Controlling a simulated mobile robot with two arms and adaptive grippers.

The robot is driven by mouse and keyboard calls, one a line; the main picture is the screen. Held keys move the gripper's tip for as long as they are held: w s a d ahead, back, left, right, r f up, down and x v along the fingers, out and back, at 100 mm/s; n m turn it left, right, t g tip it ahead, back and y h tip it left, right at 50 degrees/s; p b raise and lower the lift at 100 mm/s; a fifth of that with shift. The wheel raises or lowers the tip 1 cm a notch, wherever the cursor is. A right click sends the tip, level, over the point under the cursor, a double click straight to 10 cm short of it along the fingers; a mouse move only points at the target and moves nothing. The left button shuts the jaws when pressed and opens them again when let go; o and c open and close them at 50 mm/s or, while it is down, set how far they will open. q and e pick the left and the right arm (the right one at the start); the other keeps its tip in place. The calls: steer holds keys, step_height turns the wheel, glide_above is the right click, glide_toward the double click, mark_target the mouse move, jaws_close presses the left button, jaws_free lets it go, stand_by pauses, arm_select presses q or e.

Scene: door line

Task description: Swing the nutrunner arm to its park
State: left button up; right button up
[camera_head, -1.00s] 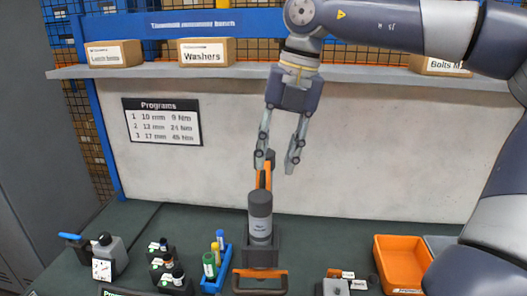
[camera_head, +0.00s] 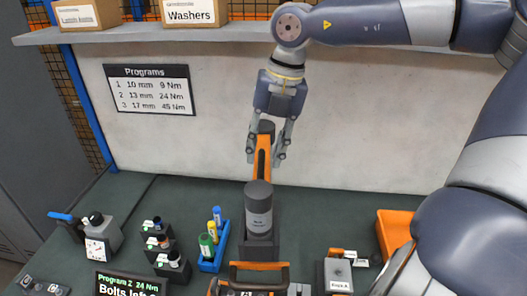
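The nutrunner arm is an orange bar (camera_head: 262,160) with a dark far end, reaching back behind a dark upright cylinder (camera_head: 258,212) with a label. In front of the cylinder is an orange and black handle bar (camera_head: 259,266); how it joins the arm is unclear. My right gripper (camera_head: 266,154) points down at the bar's far end. Its fingers are apart, one on each side of the bar in the picture; contact is not clear. My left gripper is not in view. I cannot make out a park rest.
A blue tray (camera_head: 208,266) with markers, several dark sockets (camera_head: 167,245) and a grey box with a dial (camera_head: 98,244) stand left. An orange bin (camera_head: 394,230) and a grey knob box (camera_head: 338,275) stand right. A shelf with boxes (camera_head: 194,12) runs above the panel.

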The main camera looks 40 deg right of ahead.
mark_target(262, 166)
steer(key=shift+w+a+f, duration=0.1)
steer(key=shift+a+f, duration=0.05)
steer(key=shift+f, duration=0.45)
steer(key=shift+a+f, duration=0.1)
steer(key=shift+f, duration=0.45)
jaws_close()
steer(key=shift+d, duration=0.1)
